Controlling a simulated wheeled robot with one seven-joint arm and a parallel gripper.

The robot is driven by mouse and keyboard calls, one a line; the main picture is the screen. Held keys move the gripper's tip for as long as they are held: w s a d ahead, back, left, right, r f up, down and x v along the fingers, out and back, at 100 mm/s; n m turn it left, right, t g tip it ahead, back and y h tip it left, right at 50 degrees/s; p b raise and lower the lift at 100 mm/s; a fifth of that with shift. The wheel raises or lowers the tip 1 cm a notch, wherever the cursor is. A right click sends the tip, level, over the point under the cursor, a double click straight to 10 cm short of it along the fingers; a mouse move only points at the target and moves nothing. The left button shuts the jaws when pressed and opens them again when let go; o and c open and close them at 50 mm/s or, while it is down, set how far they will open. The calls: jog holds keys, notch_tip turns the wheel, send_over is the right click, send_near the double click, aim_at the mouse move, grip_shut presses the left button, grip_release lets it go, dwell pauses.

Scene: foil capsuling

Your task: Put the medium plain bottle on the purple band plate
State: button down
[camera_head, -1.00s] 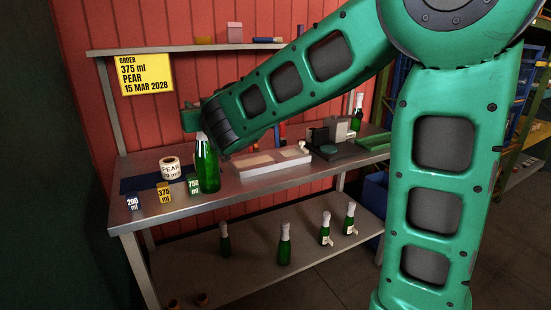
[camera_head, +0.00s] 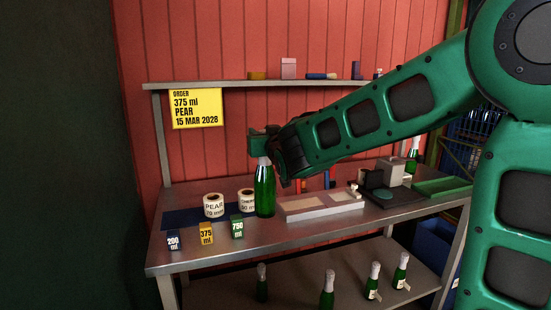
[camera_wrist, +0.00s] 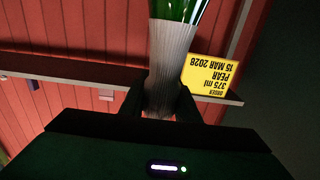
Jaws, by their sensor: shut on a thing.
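My gripper (camera_head: 264,156) is shut on the foil-covered neck of a green bottle (camera_head: 265,190), which hangs upright over the table's front half. I cannot tell whether its base touches the table. In the wrist view the fingers (camera_wrist: 160,102) close around the pale sleeve of the same bottle (camera_wrist: 178,10), and no label shows. Its size class is hard to judge. Two unlabelled bottles stand on the lower shelf, one at left (camera_head: 262,284) and one at middle (camera_head: 328,289). No purple band is clearly visible on any plate.
A white tray (camera_head: 300,214) with two pale pads lies right of the held bottle. Paper rolls (camera_head: 213,205) and size tags (camera_head: 206,233) stand to its left. A dark device (camera_head: 372,180) and green tray (camera_head: 440,186) are further right. Labelled bottles (camera_head: 373,282) stand below.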

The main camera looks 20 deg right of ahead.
aim_at(265, 174)
jog(key=w+d+f, duration=0.3)
jog(key=d+f, duration=0.1)
jog(key=f, duration=0.3)
dwell(0.3)
jog(key=c, duration=1.4)
grip_release()
jog(key=shift+f, duration=0.15)
jog(key=shift+o, duration=0.2)
jog(key=s, duration=1.2)
